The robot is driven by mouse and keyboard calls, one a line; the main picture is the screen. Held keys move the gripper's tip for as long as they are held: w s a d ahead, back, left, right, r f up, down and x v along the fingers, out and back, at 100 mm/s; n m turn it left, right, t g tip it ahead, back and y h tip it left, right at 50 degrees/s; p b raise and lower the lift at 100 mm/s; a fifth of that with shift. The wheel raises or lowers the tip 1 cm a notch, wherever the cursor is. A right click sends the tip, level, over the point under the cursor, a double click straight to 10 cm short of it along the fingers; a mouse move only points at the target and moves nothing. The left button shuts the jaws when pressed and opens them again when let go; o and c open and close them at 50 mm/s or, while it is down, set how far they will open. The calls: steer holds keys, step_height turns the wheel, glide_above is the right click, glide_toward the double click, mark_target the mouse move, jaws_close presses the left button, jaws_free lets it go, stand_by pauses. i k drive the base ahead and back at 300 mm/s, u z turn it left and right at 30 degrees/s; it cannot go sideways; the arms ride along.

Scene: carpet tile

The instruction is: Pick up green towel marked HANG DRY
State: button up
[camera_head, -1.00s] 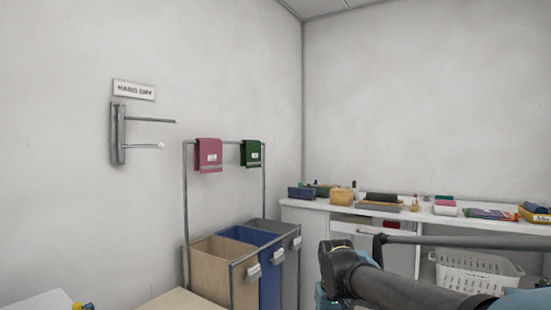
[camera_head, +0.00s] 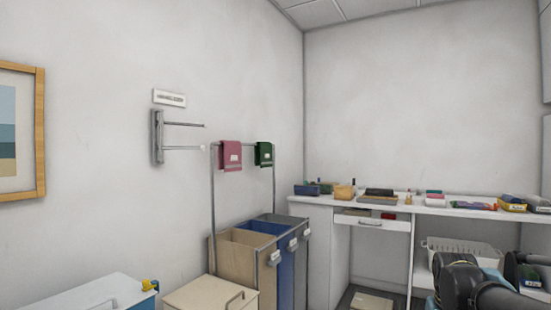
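The green towel (camera_head: 264,154) hangs over the right end of the top rail of a metal rack frame (camera_head: 213,190). A small pale label shows on it, too small to read. A pink towel (camera_head: 230,155) with a pale label hangs on the same rail to its left. A white sign (camera_head: 169,98), which reads HANG DRY in the earlier frame, is on the wall above a bracket with two rods (camera_head: 158,137). Part of my dark arm shows at the lower right, far from the towels. My gripper's fingertips cannot be made out.
Below the towels stand tan (camera_head: 236,262), blue (camera_head: 262,227) and grey bins in the rack. A white counter (camera_head: 325,200) with several boxes runs along the back wall. A low cabinet (camera_head: 210,295) and a white box (camera_head: 95,298) stand in front. A white basket (camera_head: 462,250) sits under the counter.

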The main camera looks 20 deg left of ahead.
mark_target(263, 154)
steer(key=z, duration=0.3)
steer(key=i, duration=1.85)
steer(key=u, duration=0.55)
steer(key=i, duration=1)
steer(key=u, duration=0.8)
steer(key=i, duration=0.5)
steer(key=u, duration=0.3)
